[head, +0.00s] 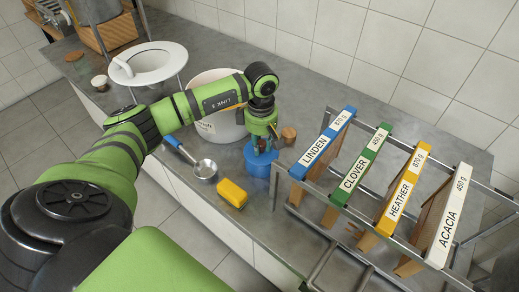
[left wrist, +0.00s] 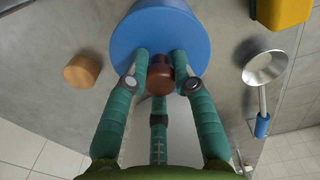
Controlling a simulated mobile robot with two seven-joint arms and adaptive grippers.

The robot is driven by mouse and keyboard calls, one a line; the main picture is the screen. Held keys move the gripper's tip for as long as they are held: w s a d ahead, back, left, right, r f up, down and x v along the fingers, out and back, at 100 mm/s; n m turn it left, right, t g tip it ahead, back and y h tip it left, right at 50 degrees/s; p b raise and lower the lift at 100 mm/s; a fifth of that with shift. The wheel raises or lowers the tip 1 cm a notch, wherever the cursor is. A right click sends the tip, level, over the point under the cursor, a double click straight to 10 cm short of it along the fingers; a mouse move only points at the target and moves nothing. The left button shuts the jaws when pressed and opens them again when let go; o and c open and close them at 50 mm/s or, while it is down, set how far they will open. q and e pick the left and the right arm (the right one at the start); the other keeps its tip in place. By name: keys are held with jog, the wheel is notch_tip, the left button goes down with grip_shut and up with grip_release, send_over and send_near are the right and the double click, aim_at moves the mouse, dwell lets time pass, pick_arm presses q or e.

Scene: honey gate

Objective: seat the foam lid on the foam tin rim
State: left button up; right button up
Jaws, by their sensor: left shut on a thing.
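The blue foam tin (head: 260,168) stands on the grey bench, below my left gripper (head: 263,147). In the left wrist view the blue foam lid (left wrist: 128,38) is a round disc with a brown knob (left wrist: 159,82). My left gripper (left wrist: 160,66) is shut on that knob, with its fingers on both sides. The lid is over the tin, but I cannot tell whether it touches the rim or sits a little above it. The gripper hides much of the lid in the head view. My right gripper is not in view.
A cork-coloured piece (head: 289,134), a yellow block (head: 232,193) and a metal scoop (head: 204,169) lie near the tin. A white bucket (head: 232,130) stands behind my arm. A metal rack (head: 283,182) with labelled frames is close on the right.

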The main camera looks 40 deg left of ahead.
pick_arm(q)
jog(key=shift+f+b, duration=0.35)
jog(key=shift+b, duration=0.1)
dwell(0.6)
dwell(0.5)
jog(key=o, duration=0.8)
jog(key=shift+o, duration=0.2)
jog(key=shift+r, duration=0.15)
jog(key=shift+r+p, duration=1)
jog(key=shift+r, duration=0.55)
jog(key=shift+r, duration=0.15)
jog(key=o, duration=0.5)
